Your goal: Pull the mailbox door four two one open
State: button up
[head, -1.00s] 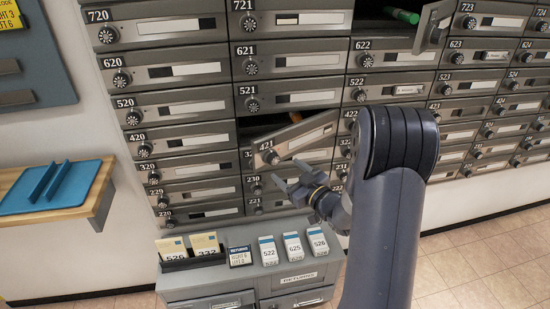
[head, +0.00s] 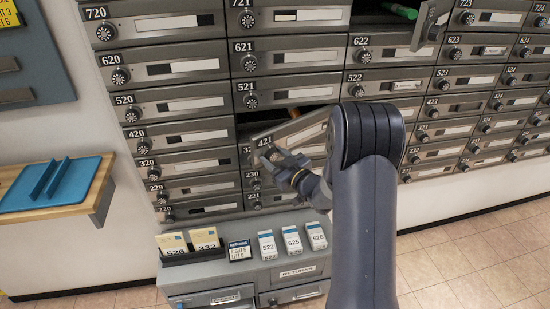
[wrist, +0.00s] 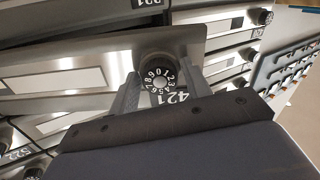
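The door labelled 421 (head: 300,128) stands ajar, tilted out from its frame in the head view, with a dark opening above it. In the wrist view, the door (wrist: 100,62) spans the upper left, with its numbered dial (wrist: 157,80) near the middle and the label 421 just below. My gripper (head: 271,156) is at the door's left end. In the wrist view, my gripper (wrist: 162,84) has its fingers apart, one on each side of the dial. Narrow gaps seem to show beside the dial; contact is unclear.
Neighbouring mailbox doors 420 (head: 180,135) and 521 (head: 290,92) are shut. An upper door (head: 430,28) at the right stands open, with a green item inside. A grey returns cabinet (head: 240,280) with numbered cards stands below. A wooden shelf (head: 95,205) is at the left.

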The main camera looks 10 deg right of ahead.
jog(key=c, duration=0.9)
